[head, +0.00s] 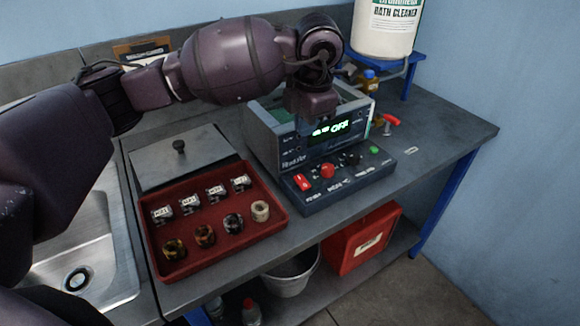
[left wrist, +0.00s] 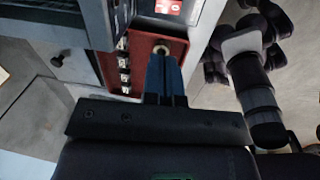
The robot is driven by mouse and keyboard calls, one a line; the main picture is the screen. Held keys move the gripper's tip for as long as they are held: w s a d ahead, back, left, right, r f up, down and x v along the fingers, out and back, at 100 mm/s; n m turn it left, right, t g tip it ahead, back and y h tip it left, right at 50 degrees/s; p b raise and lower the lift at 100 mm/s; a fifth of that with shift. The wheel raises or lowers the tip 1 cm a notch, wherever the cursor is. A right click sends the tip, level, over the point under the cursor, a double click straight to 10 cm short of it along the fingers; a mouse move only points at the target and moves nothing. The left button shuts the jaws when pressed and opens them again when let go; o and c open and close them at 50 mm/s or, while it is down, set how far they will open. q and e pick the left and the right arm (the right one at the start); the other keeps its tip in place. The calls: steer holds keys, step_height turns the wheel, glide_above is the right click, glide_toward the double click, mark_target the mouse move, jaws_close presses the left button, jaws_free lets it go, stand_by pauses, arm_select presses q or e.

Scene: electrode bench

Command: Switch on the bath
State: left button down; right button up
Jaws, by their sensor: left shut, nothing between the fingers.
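The bath (head: 277,145) is a grey bench unit with a lit green display (head: 331,128) reading OFF. My right gripper is not in view.
A red tray (head: 222,247) of jars and rings sits left of the panel, with a grey lid plate (head: 150,172) behind it. A sink (head: 105,260) is at far left. A bath cleaner tub (head: 383,35) stands behind on a blue stand. The bench's right end is mostly clear.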

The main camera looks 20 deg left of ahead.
arm_select(q)
steer(key=shift+n, duration=0.3)
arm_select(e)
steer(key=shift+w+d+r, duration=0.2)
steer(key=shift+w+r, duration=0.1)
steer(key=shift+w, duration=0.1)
arm_select(q)
glide_toward(298, 177)
steer(key=f, duration=0.6)
steer(key=shift+w+a+f, duration=0.2)
steer(key=shift+w, duration=0.1)
steer(key=shift+a+f, duration=0.1)
steer(key=shift+f, duration=0.4)
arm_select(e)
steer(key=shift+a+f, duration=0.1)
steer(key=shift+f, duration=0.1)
arm_select(q)
steer(key=shift+f, duration=0.1)
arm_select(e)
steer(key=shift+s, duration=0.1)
